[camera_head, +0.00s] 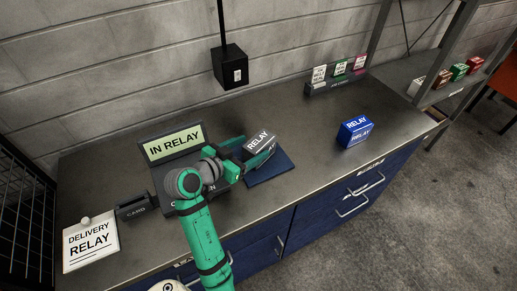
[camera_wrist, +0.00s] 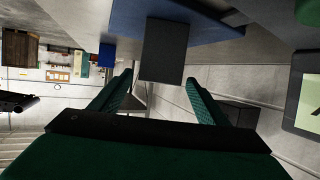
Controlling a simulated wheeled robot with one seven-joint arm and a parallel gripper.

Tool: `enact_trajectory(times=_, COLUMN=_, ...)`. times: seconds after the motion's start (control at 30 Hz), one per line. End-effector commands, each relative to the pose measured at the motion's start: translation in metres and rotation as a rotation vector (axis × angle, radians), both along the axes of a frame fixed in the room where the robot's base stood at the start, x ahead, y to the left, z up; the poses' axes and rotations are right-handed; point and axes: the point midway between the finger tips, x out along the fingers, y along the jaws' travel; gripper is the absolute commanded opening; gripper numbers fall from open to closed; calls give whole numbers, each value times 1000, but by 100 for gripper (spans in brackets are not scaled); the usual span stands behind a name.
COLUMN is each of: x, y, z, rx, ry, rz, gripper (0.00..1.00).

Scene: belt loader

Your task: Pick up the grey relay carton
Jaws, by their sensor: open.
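The grey relay carton (camera_head: 261,141), lettered RELAY, stands over a dark blue pad (camera_head: 270,171) on the counter in the head view. In the wrist view the carton (camera_wrist: 165,50) shows as a dark grey block straight ahead, against the blue pad (camera_wrist: 210,18). My gripper (camera_head: 258,155) is beside the carton in the head view. In the wrist view my gripper (camera_wrist: 165,88) has its two green fingers spread wide, with the carton's near end at or just beyond the fingertips. I cannot tell whether either finger touches it.
A blue RELAY carton (camera_head: 355,131) stands to the right on the counter (camera_head: 315,150). A green-screened IN RELAY display (camera_head: 174,144) is behind my arm at left. A DELIVERY RELAY note (camera_head: 90,244) lies front left. A rack of small cards (camera_head: 336,82) stands at the back.

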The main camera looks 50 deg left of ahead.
Motion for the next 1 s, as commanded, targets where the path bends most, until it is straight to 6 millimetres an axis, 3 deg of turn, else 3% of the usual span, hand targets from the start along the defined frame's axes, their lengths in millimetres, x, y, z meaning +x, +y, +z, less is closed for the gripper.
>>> enact_trajectory(times=0.43, x=42, y=4, z=-24, rx=0, ry=0, rz=1, gripper=69)
enact_trajectory(times=0.77, x=48, y=5, z=-26, rx=1, ry=0, rz=3, gripper=69)
enact_trajectory(times=0.97, x=47, y=5, z=-26, rx=0, ry=0, rz=3, gripper=23)
enact_trajectory(times=1.0, x=47, y=5, z=-26, rx=0, ry=0, rz=3, gripper=21)
